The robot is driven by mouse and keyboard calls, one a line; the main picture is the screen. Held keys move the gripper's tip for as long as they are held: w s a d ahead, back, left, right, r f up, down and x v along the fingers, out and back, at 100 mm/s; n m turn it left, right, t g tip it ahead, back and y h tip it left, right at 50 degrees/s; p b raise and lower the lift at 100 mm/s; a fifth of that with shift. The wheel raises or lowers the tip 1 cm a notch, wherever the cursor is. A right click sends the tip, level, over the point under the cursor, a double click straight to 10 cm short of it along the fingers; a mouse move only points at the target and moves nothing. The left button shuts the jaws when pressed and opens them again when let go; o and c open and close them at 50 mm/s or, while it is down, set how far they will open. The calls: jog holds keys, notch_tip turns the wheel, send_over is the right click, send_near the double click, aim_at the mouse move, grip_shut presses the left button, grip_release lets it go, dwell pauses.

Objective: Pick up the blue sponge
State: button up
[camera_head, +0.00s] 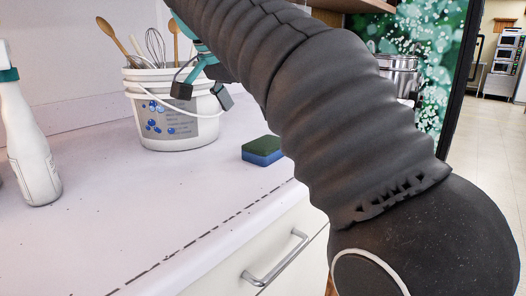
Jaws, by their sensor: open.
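The blue sponge (263,157) lies flat on the white counter, near its front edge. It has a dark green top layer (262,145) over its blue body. My gripper (203,92) is open, with dark fingertips and teal parts. In the picture it appears in front of the white bucket, up and to the left of the sponge and apart from it. My dark ribbed arm crosses the view from top middle to lower right and passes close to the sponge's right side in the picture.
A white bucket (172,132) holding wooden spoons (113,35) and a whisk (155,45) stands left of the sponge. A white bottle (30,150) stands at the far left. The counter (130,215) is clear in front. A metal pot (398,75) shows behind my arm.

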aim_at(266, 143)
jog(key=x, duration=0.4)
jog(key=shift+w+d+f+b, duration=0.1)
jog(key=shift+d+b, duration=0.2)
jog(key=shift+b, duration=0.1)
jog(key=shift+b+x, duration=0.55)
jog(key=shift+x, duration=2.35)
jog(key=c, duration=0.8)
